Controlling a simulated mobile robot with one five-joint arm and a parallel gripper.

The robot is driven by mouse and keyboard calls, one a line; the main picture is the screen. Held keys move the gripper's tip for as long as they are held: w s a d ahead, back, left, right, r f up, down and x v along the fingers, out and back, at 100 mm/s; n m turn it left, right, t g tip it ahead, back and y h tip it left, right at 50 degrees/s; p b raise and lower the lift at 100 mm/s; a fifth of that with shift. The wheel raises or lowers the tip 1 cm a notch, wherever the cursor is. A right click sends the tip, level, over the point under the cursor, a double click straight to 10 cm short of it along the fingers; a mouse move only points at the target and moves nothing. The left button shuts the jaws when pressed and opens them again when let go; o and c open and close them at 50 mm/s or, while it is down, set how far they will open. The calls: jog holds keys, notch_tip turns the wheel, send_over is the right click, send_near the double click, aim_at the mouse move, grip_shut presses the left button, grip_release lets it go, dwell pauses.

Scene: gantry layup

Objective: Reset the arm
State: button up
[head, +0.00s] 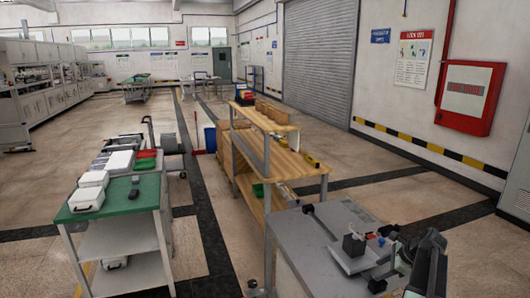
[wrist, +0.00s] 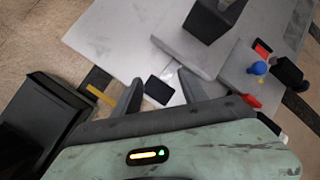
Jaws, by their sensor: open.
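My gripper (wrist: 160,80) shows in the wrist view with its two dark fingers spread apart and nothing between them. A small dark flat piece (wrist: 159,90) lies on the surface beyond the fingers, in the gap as seen from the wrist. My dark arm (head: 428,258) shows at the lower right of the head view, beside the grey workbench (head: 300,238). The gripper's fingertips cannot be made out clearly in the head view.
On the grey bench stands a dark block (head: 353,245) on a grey plate, with small red and blue items to its right. A wooden shelf bench (head: 285,160) stands behind. A green-topped cart (head: 125,197) stands left. Floor between cart and benches is open.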

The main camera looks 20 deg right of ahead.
jog(key=w+a+n, duration=0.1)
jog(key=a+n, duration=0.1)
jog(key=a, duration=0.3)
jog(key=w+a+f+n+g, duration=0.1)
jog(key=w+a+n, duration=0.1)
jog(key=a, duration=0.3)
jog(key=w+a+n+g, duration=0.1)
jog(key=w+a+n, duration=0.1)
jog(key=a, duration=0.3)
jog(key=shift+f+n+y, duration=0.3)
jog(key=shift+f, duration=0.05)
jog(key=s+a+f+n+g+h, duration=0.1)
jog(key=a+n+g, duration=0.1)
jog(key=a+n, duration=0.7)
jog(key=s+a+f+n+g+h, duration=0.1)
jog(key=a+n, duration=0.9)
jog(key=a, duration=1.6)
jog(key=shift+s+n+g+h, duration=0.3)
jog(key=shift+s+g+h, duration=0.1)
jog(key=shift+s+g, duration=0.3)
